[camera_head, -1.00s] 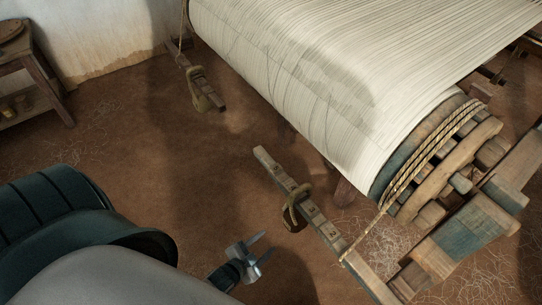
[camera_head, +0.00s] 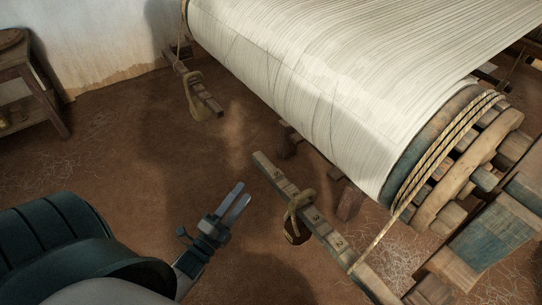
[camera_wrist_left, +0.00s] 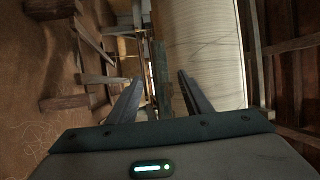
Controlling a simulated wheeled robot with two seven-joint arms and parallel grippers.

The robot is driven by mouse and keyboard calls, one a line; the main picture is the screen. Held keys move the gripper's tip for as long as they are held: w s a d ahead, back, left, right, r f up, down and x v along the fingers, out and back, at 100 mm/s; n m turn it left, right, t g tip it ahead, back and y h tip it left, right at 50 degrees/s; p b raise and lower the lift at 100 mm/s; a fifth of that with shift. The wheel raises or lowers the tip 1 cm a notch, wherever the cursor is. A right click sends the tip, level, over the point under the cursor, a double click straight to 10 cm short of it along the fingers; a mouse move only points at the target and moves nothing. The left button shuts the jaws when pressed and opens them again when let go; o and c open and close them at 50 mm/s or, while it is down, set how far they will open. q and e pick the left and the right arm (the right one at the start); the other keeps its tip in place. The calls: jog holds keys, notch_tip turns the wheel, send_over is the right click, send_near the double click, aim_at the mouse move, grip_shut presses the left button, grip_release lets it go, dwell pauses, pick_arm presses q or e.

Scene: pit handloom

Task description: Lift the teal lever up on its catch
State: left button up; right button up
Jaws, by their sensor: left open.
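A thick wooden piece with a worn teal band (camera_head: 490,238) lies at the lower right of the head view, beside the cloth roller's end. It is the clearest teal-painted wood there; I cannot tell whether it is the lever, and I cannot make out a catch. My left gripper (camera_head: 241,195) is open and empty above the floor, well left of that piece, its fingers pointing up and right. In the left wrist view the open fingers (camera_wrist_left: 159,80) frame a narrow dark teal upright strip (camera_wrist_left: 160,72) farther off. My right gripper is not in view.
A numbered wooden beam (camera_head: 270,174) with a hanging weight (camera_head: 297,231) lies just right of my left gripper. A rope (camera_head: 385,228) runs from the roller to it. The pale warp (camera_head: 330,80) fills the upper right. A stool (camera_head: 38,85) stands far left.

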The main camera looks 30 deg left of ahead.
pick_arm(q)
jog(key=shift+w, duration=0.2)
jog(key=w+r, duration=0.3)
jog(key=w, duration=1.3)
jog(key=shift+w, duration=0.4)
jog(key=shift+a, duration=0.1)
grip_shut()
jog(key=shift+r+p, duration=0.15)
jog(key=shift+p, duration=0.2)
